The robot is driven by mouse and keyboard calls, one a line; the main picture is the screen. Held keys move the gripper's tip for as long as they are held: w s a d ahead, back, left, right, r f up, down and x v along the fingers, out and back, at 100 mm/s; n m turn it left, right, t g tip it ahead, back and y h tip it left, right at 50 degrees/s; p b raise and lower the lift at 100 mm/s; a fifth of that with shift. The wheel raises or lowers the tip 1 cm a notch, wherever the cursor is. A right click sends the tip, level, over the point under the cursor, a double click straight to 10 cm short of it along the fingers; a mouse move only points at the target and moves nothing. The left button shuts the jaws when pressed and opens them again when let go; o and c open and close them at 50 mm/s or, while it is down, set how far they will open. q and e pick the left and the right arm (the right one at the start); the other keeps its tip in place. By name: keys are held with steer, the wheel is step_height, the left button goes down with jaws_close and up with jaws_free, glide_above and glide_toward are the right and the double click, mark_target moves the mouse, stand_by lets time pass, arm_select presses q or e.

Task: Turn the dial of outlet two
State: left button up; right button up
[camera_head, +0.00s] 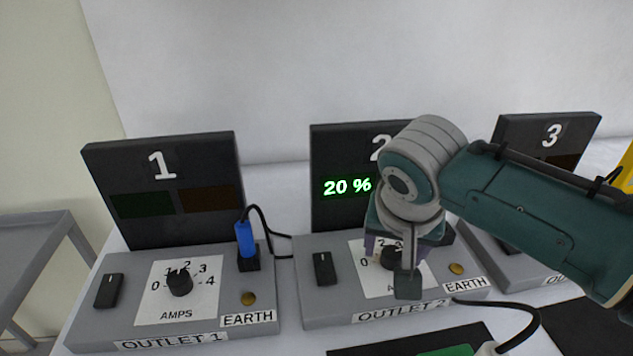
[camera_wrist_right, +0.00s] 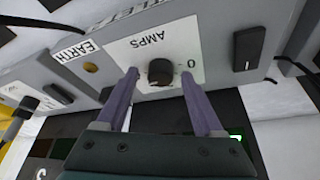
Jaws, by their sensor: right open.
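Outlet 2 (camera_head: 340,310) is a grey box with a black back panel marked 2. In the right wrist view, the picture is turned over and the dial (camera_wrist_right: 161,72) shows between the two purple fingers. The right gripper (camera_wrist_right: 160,76) is open, with a gap on each side of the dial. Whether the fingers reach its full depth is unclear. My left gripper is not in view.
Outlet 1 (camera_head: 90,318) stands to the left with its own dial (camera_head: 180,283) and a blue plug (camera_head: 245,238). Outlet 3 (camera_head: 520,127) is at the right, partly behind my arm. A black switch (camera_head: 322,268) sits left of the outlet 2 dial. A black cable (camera_head: 525,318) lies in front.

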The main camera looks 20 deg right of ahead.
jaws_close()
stand_by(0.4)
